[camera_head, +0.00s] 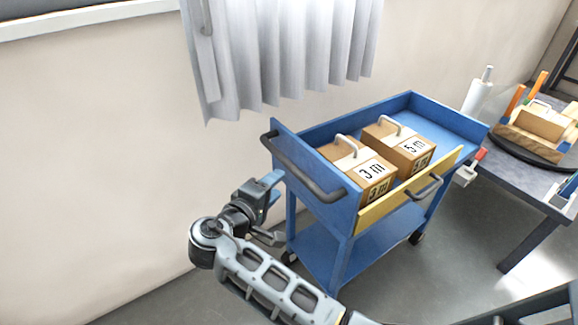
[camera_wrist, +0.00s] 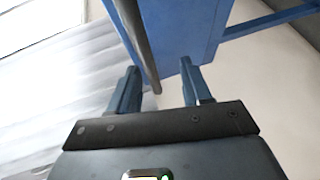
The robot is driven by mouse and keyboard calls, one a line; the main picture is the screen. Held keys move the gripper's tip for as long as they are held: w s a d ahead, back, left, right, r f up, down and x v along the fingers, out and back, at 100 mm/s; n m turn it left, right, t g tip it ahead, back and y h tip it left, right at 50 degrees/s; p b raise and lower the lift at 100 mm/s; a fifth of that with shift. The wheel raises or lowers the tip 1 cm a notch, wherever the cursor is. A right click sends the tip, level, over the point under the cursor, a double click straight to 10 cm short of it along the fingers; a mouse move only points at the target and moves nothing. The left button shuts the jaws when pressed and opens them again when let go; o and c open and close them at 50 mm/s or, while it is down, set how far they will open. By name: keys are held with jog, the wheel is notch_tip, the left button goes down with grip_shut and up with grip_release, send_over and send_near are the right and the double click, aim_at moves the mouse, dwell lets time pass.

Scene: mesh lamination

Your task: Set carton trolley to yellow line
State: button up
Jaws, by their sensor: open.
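The carton trolley (camera_head: 330,246) is blue with two shelves, a yellow front panel (camera_head: 378,205) and small wheels. It carries two cartons with handles, one marked "3 m" (camera_head: 357,168) and one marked "5 m" (camera_head: 405,146). A dark push handle (camera_head: 300,168) runs along its left end. My gripper (camera_head: 277,207) is left of that end, close to the handle. In the wrist view my gripper (camera_wrist: 160,85) is open, and the dark handle bar (camera_wrist: 140,48) runs down toward the space between the fingers. Contact cannot be told. I see no yellow line on the floor.
A dark table (camera_head: 497,181) stands right of the trolley, holding a white roll (camera_head: 478,96) and a wooden box (camera_head: 540,122) on a round black base. A grey curtain (camera_head: 285,50) hangs on the wall behind. Grey floor (camera_head: 455,240) shows between the trolley and table.

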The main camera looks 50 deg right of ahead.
aim_at(287, 167)
jog(key=shift+m+g+h, duration=0.3)
jog(key=shift+m, duration=0.1)
jog(key=shift+w+d+r, duration=0.1)
jog(key=shift+w+d, duration=0.2)
jog(key=shift+d, duration=1)
jog(key=shift+w+d+r, duration=0.1)
jog(key=shift+w+d, duration=0.15)
jog(key=shift+d, duration=1.05)
jog(key=shift+w+d+r, duration=0.1)
jog(key=shift+w+d, duration=0.2)
jog(key=shift+d, duration=1)
jog(key=shift+c, duration=0.4)
grip_shut()
